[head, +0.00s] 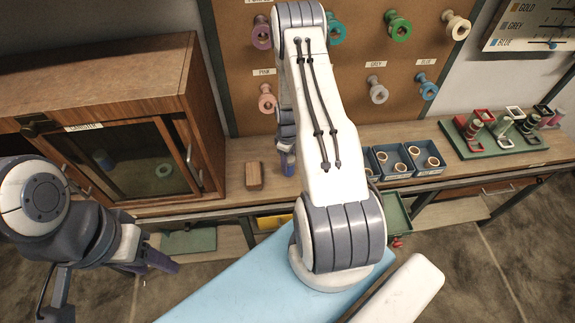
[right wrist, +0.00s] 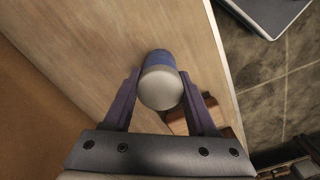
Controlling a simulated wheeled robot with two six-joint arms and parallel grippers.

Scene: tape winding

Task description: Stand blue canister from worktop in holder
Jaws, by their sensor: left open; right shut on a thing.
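The blue canister (right wrist: 162,64), with a pale grey end toward the camera, is between the fingers of my right gripper (right wrist: 160,92) in the right wrist view. My right gripper (head: 287,163) is shut on it just above the worktop (head: 228,195); the arm and fingers hide the canister in the head view. I cannot tell whether it touches the wood. A green rack (head: 512,150) with coloured square frames, likely the holder, stands at the right end of the worktop and bears several canisters. My left gripper (head: 150,262) is open and empty at lower left, below the cabinet.
A wooden block (head: 254,175) lies left of my right gripper. Blue trays (head: 390,160) with rings stand between that gripper and the rack. A cabinet (head: 120,90) with a glass door stands at left. A pegboard (head: 345,50) with spools rises behind.

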